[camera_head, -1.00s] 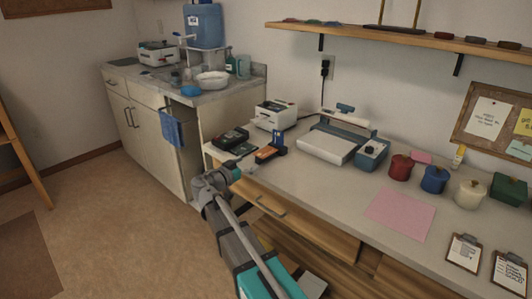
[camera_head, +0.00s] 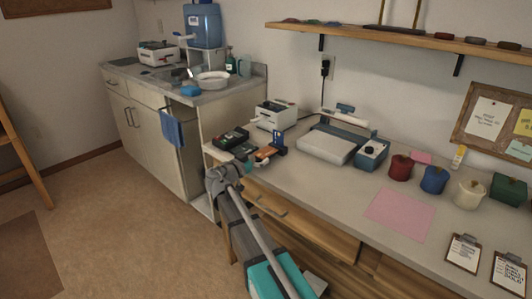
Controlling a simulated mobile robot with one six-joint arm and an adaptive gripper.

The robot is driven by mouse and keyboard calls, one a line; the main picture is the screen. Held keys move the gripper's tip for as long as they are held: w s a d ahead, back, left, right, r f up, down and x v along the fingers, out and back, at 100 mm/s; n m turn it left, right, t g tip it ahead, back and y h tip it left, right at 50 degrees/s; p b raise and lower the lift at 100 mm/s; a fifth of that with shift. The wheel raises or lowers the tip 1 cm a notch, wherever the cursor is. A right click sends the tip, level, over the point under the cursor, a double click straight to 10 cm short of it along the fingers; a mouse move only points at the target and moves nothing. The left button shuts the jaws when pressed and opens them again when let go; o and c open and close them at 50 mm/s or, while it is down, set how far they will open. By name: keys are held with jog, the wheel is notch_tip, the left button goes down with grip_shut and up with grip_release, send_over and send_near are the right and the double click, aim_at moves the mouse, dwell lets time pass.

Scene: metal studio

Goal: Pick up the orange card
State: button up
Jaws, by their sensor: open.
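The orange card (camera_head: 266,153) is a small orange patch at the left end of the counter, beside a small upright blue item (camera_head: 279,144). My arm reaches up from the bottom of the picture to the counter's left front edge. My gripper (camera_head: 252,158) is open at the near left side of the orange card, small and dark in the picture. The gripper seems to cover part of the card. I cannot tell whether the fingers touch it or stand around it.
A black device (camera_head: 231,138) sits left of the card, and a white box-shaped device (camera_head: 275,115) stands behind. A grey and white flat machine (camera_head: 328,146) is to the right. A pink sheet (camera_head: 399,214), lidded pots and clipboards lie further right on the counter (camera_head: 340,190).

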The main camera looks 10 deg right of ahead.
dwell(0.5)
jog(key=c, duration=0.6)
jog(key=shift+o, duration=0.2)
